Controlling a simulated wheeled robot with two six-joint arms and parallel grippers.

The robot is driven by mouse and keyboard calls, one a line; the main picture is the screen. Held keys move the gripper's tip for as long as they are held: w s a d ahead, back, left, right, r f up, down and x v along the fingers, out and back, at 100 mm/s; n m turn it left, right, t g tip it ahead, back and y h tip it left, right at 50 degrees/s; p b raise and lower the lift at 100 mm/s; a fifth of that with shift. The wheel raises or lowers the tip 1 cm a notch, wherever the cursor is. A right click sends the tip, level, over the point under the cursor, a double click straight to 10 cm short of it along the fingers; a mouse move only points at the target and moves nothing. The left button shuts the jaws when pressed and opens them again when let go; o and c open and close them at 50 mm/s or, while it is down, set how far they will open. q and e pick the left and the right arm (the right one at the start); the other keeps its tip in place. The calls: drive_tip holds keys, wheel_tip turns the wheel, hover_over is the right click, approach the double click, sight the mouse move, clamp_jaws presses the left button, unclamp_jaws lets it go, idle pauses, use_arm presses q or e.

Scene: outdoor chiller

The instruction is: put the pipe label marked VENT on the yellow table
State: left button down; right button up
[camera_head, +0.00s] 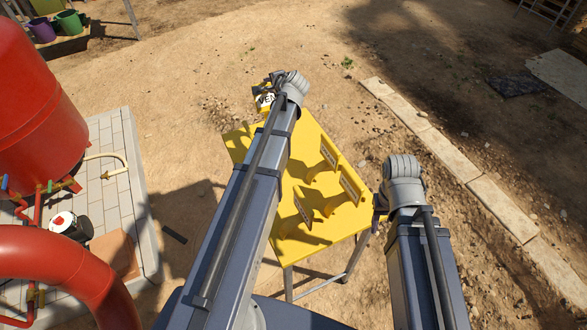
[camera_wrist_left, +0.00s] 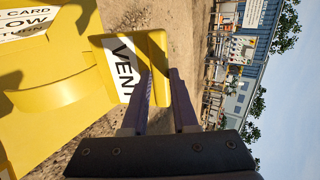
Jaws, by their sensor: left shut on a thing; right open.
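The VENT pipe label (camera_head: 264,99) is yellow with a white face and black letters. My left gripper (camera_head: 270,86) is shut on it, and the label appears just past the far edge of the yellow table (camera_head: 338,223) in the head view. In the left wrist view the label (camera_wrist_left: 122,66) sits at the fingers (camera_wrist_left: 161,92), its lettering partly covered by them. I cannot tell its height relative to the tabletop. My right gripper (camera_head: 380,209) is open beside the table's right edge; its fingers are mostly hidden.
Three other yellow labels, one near the far side (camera_head: 328,157), one at right (camera_head: 350,188) and one nearer (camera_head: 303,211), stand on the table. My left arm covers its left part. A red tank (camera_head: 35,100) and red pipe (camera_head: 70,270) are at left. Stone slabs (camera_head: 450,155) lie at right.

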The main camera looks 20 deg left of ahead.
use_arm(q)
drive_tip(key=w+d+r+p, duration=0.1)
drive_tip(key=w+d+p, duration=0.1)
drive_tip(key=w, duration=0.5)
wheel_tip(320, 180, down, 10)
drive_tip(key=b, duration=1)
drive_tip(key=shift+a+b, duration=0.25)
drive_tip(key=shift+b, duration=0.05)
drive_tip(key=c, duration=1.2)
unclamp_jaws()
drive_tip(key=shift+f, duration=0.15)
drive_tip(key=o, duration=0.5)
